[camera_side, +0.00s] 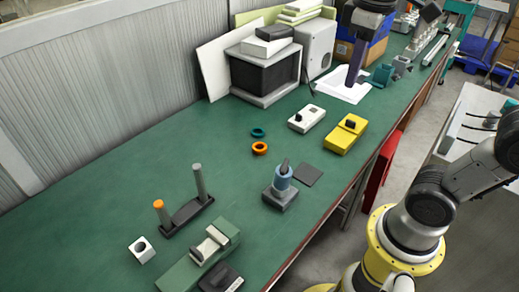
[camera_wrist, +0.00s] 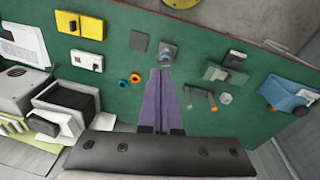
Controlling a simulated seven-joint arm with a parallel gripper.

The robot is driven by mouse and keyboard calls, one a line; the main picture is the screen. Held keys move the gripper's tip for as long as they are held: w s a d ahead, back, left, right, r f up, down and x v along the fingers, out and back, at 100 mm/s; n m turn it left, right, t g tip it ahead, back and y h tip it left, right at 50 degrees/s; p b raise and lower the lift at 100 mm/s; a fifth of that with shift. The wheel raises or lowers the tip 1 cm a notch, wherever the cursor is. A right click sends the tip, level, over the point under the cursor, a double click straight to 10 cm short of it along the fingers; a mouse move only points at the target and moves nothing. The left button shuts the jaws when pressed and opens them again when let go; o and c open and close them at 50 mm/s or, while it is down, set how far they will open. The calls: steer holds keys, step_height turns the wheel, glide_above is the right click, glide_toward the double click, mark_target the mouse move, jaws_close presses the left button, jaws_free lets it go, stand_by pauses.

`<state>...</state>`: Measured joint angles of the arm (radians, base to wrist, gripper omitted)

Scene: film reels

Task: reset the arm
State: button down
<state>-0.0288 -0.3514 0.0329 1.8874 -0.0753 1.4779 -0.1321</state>
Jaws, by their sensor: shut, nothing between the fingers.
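My gripper (camera_side: 351,82) hangs from the top of the side view, its purple fingers pointing down. In the wrist view its fingers (camera_wrist: 160,73) are closed together and empty. A teal ring (camera_side: 258,132) and an orange ring (camera_side: 260,148) lie flat on the green table, apart from the fingers; the wrist view shows the teal ring (camera_wrist: 123,83) and orange ring (camera_wrist: 135,78) left of the fingers. A dark two-post stand (camera_side: 187,213) is at the near left. Its left post has an orange top (camera_side: 158,204).
A white box (camera_side: 306,118), a yellow box (camera_side: 345,134) and a blue-topped device (camera_side: 281,185) stand near the rings. A green device (camera_side: 200,258) and a white block (camera_side: 141,249) are at the front. A black-and-grey machine (camera_side: 265,75) stands behind. The left-middle table is clear.

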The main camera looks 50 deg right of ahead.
steer(key=s+a+f+m+t, duration=0.1)
steer(key=s+f+t, duration=0.3)
steer(key=f, duration=0.5)
steer(key=shift+s+f+m+y, duration=0.4)
steer(key=shift+s, duration=0.3)
